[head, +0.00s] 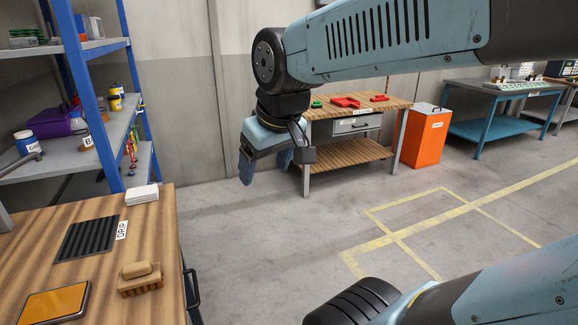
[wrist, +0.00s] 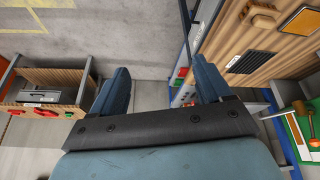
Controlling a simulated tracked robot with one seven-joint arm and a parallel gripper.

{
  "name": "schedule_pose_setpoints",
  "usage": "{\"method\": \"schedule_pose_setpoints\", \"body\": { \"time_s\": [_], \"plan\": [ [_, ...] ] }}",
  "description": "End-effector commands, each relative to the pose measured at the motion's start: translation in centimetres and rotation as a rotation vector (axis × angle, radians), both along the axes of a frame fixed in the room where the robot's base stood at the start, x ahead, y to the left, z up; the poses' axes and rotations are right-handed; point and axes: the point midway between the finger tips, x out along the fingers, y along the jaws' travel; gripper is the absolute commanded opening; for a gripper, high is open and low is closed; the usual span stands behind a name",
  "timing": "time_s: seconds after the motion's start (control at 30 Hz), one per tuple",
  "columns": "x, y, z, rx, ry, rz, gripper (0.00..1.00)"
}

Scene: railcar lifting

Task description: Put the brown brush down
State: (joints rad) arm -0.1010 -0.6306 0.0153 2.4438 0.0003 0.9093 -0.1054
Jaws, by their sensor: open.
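The brown brush (head: 140,278) lies on the wooden workbench (head: 160,225) at the lower left of the head view, bristles down and handle up. It also shows small at the top right of the wrist view (wrist: 263,14). My gripper (head: 262,172) is in the air to the right of the bench, well apart from the brush. In the wrist view its two fingers (wrist: 161,85) are spread wide with nothing between them.
A black ribbed mat (head: 86,239) labelled DRIP, an orange pad (head: 54,303) and white cloths (head: 142,194) lie on the bench. Blue shelving (head: 75,60) stands behind it. A second wooden bench (head: 345,151) and an orange bin (head: 424,132) stand farther back. Open floor lies between.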

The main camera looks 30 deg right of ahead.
Motion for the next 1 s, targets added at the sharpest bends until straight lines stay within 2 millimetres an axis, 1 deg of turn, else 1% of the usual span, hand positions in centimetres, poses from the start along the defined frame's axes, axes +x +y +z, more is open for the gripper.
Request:
{"method": "schedule_pose_setpoints", "body": {
  "time_s": [0.03, 0.1, 0.23, 0.37, 1.0],
  "plan": [
    [-0.9, -0.9, 0.1, 0.014, -0.021, -0.055, 0.78],
    [-1.8, -1.8, 0.1, 0.031, -0.04, -0.117, 0.78],
    [-2.8, -2.9, 0.1, 0.053, -0.064, -0.187, 0.78],
    [-3.1, -3.2, 0.1, 0.059, -0.07, -0.211, 0.78],
    [-3.1, -3.2, 0.0, 0.059, -0.07, -0.208, 0.78]
  ]
}}
